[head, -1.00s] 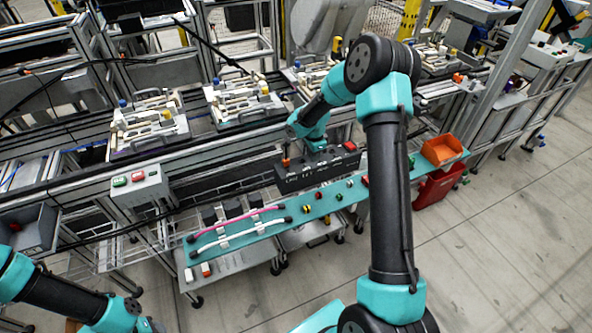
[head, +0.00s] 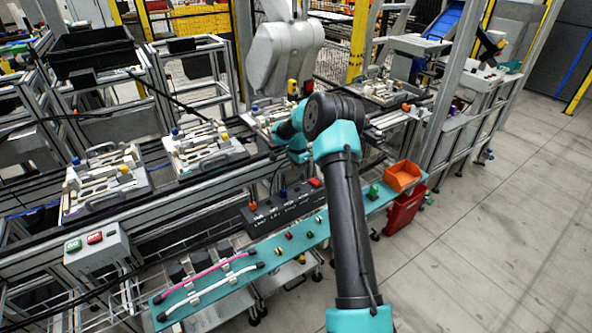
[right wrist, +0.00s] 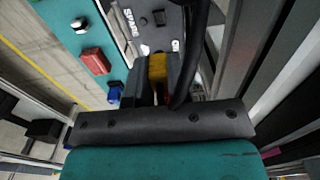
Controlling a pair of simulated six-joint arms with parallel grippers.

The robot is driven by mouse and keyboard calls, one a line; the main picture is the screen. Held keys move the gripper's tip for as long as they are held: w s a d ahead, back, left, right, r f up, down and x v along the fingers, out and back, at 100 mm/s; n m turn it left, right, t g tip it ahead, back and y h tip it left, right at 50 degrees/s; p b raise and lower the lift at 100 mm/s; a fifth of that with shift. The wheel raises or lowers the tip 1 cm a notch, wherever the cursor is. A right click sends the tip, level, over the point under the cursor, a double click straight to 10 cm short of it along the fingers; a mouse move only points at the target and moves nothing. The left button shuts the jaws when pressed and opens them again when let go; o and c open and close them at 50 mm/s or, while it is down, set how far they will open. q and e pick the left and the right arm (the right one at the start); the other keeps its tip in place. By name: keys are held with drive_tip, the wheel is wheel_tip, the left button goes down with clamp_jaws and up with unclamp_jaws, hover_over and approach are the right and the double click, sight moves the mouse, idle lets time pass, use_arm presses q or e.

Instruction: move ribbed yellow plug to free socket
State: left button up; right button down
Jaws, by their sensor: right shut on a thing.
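In the right wrist view, my right gripper (right wrist: 158,88) is shut on a yellow plug (right wrist: 157,67). Its ribs cannot be made out, and its lower end is hidden. The dark socket block (right wrist: 118,12) shows beyond the fingers, with the word SPARE on it. In the head view the socket block (head: 262,214) stands behind the teal bench, with an orange plug (head: 252,206) at its left end and a red one (head: 315,183) at its right end. The right gripper (head: 303,160) is just behind the block's right part, its fingertips mostly hidden. My left gripper is out of view.
The teal bench (head: 225,282) holds several small coloured plugs and a pink and a white cable (head: 215,287). An orange bin (head: 403,176) stands at its right end, above a red bin (head: 404,212). A red block (right wrist: 96,60) lies on the bench in the right wrist view.

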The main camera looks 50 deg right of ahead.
drive_tip(key=shift+f, duration=0.1)
hover_over(297, 190)
drive_tip(key=shift+s+f, duration=0.1)
drive_tip(key=shift+f, duration=3.25)
drive_tip(key=shift+f, duration=0.9)
drive_tip(key=c, duration=1)
unclamp_jaws()
drive_tip(key=shift+r, duration=0.1)
wheel_tip(297, 190, up, 17)
drive_tip(key=shift+r, duration=0.15)
